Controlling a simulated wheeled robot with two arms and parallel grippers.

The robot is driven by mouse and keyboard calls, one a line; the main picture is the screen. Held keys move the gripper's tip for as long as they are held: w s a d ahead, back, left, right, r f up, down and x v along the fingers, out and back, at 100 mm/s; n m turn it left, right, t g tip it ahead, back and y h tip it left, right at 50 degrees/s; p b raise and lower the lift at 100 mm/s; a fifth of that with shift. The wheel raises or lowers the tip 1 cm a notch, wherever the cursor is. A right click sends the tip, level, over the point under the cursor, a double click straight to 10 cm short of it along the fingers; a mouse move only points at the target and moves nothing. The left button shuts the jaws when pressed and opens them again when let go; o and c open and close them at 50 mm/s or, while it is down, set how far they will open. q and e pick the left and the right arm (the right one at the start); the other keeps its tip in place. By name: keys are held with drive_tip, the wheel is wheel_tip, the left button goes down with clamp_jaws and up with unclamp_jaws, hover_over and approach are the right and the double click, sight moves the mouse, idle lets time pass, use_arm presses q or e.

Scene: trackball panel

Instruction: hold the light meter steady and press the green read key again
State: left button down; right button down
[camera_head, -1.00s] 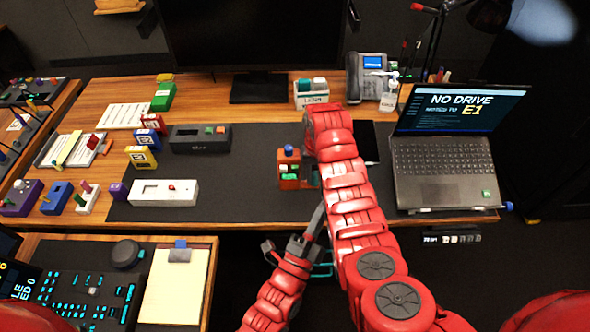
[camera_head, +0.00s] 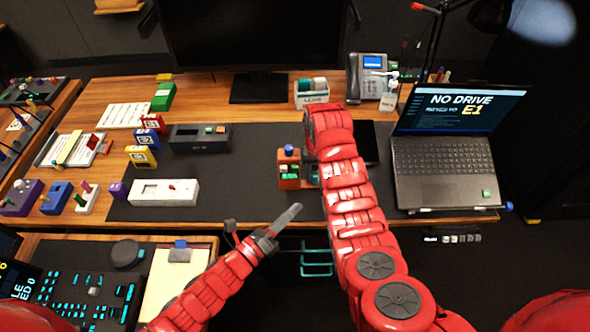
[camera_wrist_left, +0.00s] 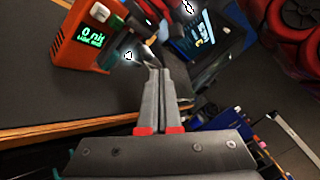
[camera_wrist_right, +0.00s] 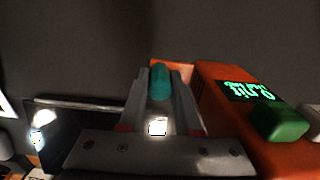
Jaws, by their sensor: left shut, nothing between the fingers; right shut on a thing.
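The light meter (camera_head: 289,170) is an orange box with a blue knob on top, upright on the dark desk mat. Its lit green display shows in the left wrist view (camera_wrist_left: 90,37); the characters are hard to read. The green read key (camera_wrist_right: 280,122) sits beside the display in the right wrist view. My right gripper (camera_wrist_right: 160,82) is shut on a teal grip (camera_wrist_right: 160,88) at the meter's side; in the head view my arm hides much of this.
A laptop (camera_head: 442,170) stands right of my right arm. A white box (camera_head: 150,193) and a dark grey box (camera_head: 190,138) with keys lie to the left. The mat between them and the meter is clear. A clipboard (camera_head: 160,265) lies lower left.

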sight(295, 168)
use_arm(q)
drive_tip(key=w, duration=0.8)
drive_tip(key=shift+w, duration=0.4)
drive_tip(key=shift+w, duration=0.15)
idle(1.8)
drive_tip(key=shift+w, duration=0.25)
drive_tip(key=shift+w, duration=0.5)
idle(0.6)
drive_tip(key=shift+s+a, duration=0.1)
drive_tip(key=shift+s, duration=0.8)
